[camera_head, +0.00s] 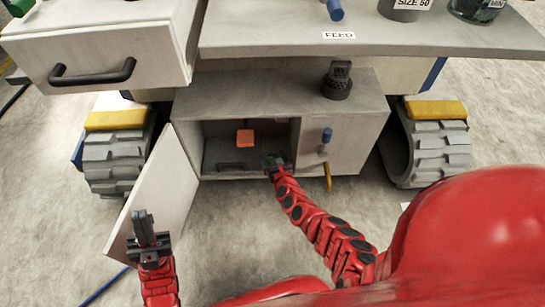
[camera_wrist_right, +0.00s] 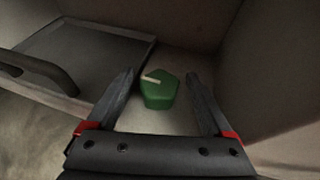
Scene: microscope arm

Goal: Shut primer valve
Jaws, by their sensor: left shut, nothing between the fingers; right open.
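A green angular knob (camera_wrist_right: 160,92) with a pale pointer bar shows in the right wrist view, low inside the cabinet; no label on it is readable, so I cannot tell if it is the primer valve. My right gripper (camera_wrist_right: 161,76) is open, with one finger on each side of the knob and no clear contact. In the head view my right gripper (camera_head: 273,162) reaches into the right part of the open cabinet (camera_head: 190,160) and mostly hides the knob. My left gripper (camera_head: 140,222) is shut and empty, in front of the cabinet door.
The cabinet door (camera_head: 160,190) stands open to the left. A grey tray (camera_wrist_right: 95,50) with a dark handle lies beside the knob, and a cabinet wall is close on the right. An orange block (camera_head: 245,137) is inside.

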